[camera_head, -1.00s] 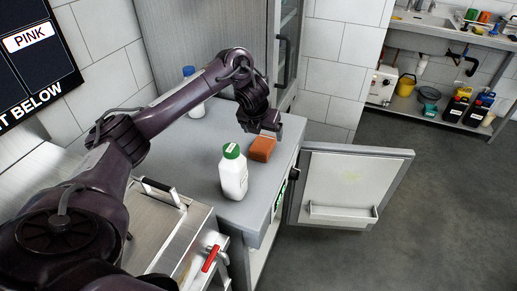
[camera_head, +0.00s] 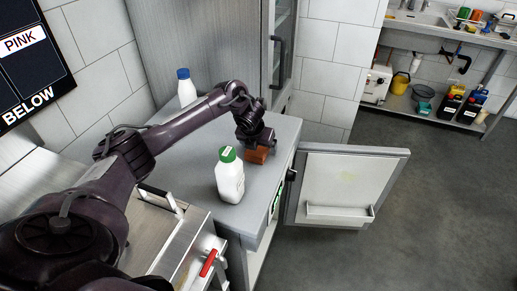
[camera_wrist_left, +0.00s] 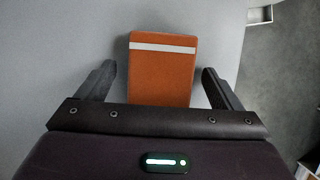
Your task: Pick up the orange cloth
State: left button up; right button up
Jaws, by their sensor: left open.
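The orange cloth (camera_head: 257,156) lies on the grey counter top (camera_head: 196,147), a folded block with a white stripe. In the left wrist view the cloth (camera_wrist_left: 161,75) sits between the two fingers of my left gripper (camera_wrist_left: 160,83), with a gap on each side. The gripper is open. In the head view my left gripper (camera_head: 262,148) is right over the cloth and hides part of it. My right gripper does not show.
A white bottle with a green cap (camera_head: 230,178) stands on the counter in front of the cloth. A blue-capped bottle (camera_head: 186,90) stands further back. An open cabinet door (camera_head: 345,188) sticks out to the right below the counter edge. The floor beyond is clear.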

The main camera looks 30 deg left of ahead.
pick_arm(q)
jog(key=shift+f, duration=0.2)
jog(key=c, duration=1.1)
jog(key=shift+o, duration=0.2)
jog(key=shift+r, duration=0.15)
jog(key=shift+r, duration=0.2)
notch_tip(320, 180, up, 10)
jog(key=shift+w+f, duration=0.15)
notch_tip(320, 180, up, 10)
jog(key=p, duration=0.5)
